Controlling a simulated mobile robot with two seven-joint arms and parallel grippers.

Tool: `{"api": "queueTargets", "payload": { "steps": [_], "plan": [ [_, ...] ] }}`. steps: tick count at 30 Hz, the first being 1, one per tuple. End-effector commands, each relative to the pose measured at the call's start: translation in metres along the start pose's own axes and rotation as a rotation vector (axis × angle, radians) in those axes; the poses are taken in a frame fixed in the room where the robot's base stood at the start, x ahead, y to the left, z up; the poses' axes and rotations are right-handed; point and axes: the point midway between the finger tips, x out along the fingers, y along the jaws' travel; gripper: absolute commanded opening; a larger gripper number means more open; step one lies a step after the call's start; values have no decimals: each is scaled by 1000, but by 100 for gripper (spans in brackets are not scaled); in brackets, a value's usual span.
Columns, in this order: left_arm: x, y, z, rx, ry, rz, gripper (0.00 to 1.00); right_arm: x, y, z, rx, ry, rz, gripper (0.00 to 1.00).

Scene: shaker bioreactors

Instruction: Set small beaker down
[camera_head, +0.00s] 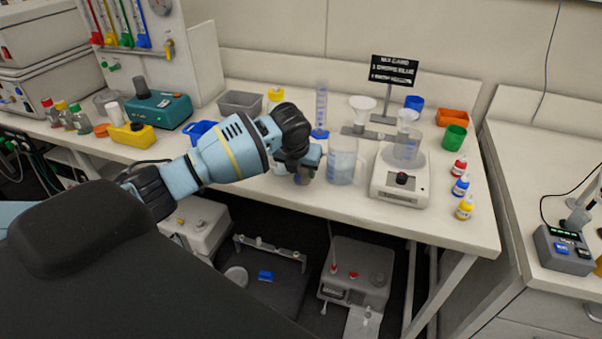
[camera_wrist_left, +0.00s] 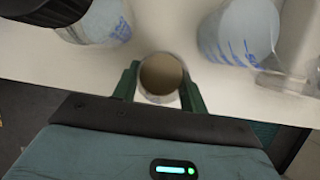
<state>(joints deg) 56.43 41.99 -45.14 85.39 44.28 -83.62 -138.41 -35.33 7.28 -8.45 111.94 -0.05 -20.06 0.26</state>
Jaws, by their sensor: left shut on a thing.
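My left gripper (camera_head: 302,172) reaches in over the front edge of the bench, left of the large beaker. In the left wrist view the dark green fingers of the gripper (camera_wrist_left: 160,92) are shut on a small beaker (camera_wrist_left: 161,73), one finger on each side. Its round open mouth faces the camera. In the head view the small beaker is mostly hidden by the gripper. I cannot tell whether its base touches the bench (camera_head: 250,184). My right gripper is not in view.
A large clear beaker (camera_head: 342,162) stands just right of the gripper. A blue graduated cylinder (camera_head: 321,112) stands behind. Colour-capped bottles (camera_head: 465,207) line the right end.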

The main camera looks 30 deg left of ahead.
Motion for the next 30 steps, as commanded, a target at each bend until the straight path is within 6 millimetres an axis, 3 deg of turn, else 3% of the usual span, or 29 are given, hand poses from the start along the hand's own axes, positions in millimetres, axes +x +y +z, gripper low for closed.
{"api": "queueTargets", "payload": {
  "steps": [4, 16, 17, 21, 30],
  "plan": [
    [12, 0, -5, 0, -3, 0, 15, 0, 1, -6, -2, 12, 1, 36],
    [18, 0, -7, 0, 0, 2, 15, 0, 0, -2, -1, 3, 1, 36],
    [18, 0, -7, 0, 0, 2, 47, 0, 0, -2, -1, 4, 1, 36],
    [17, 0, -7, 0, -1, 1, 65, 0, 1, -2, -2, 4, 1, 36],
    [16, 0, -6, -1, -2, 1, 65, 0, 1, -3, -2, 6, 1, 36]
  ]
}}
